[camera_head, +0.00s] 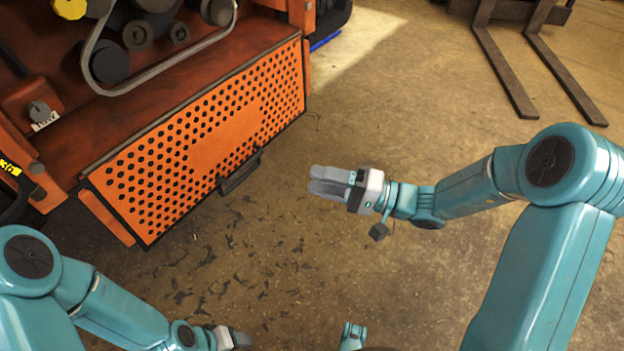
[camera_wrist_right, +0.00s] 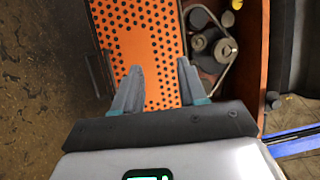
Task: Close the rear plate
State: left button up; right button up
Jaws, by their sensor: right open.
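The rear plate (camera_head: 215,135) is an orange perforated panel at the back of the mower in the head view. It slopes down and outward from the red body, with a dark handle (camera_head: 240,173) at its lower edge. The plate also shows in the right wrist view (camera_wrist_right: 147,40), beyond the fingers. My right gripper (camera_head: 318,181) is open and empty, to the right of the handle and apart from it. My left gripper (camera_head: 238,338) is low at the bottom edge of the head view, away from the plate; its jaw opening is unclear.
The red mower body (camera_head: 75,125) has pulleys and a belt (camera_head: 95,70) above the plate. Dark forks (camera_head: 505,70) lie on the floor at the top right. The concrete floor between plate and forks is mostly clear, with dark debris (camera_head: 205,255) below the plate.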

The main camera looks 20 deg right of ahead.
jog(key=shift+x, duration=1.15)
jog(key=shift+c, duration=0.3)
grip_shut()
jog(key=shift+o, duration=0.3)
grip_release()
jog(key=p+v, duration=0.2)
jog(key=v, duration=1.4)
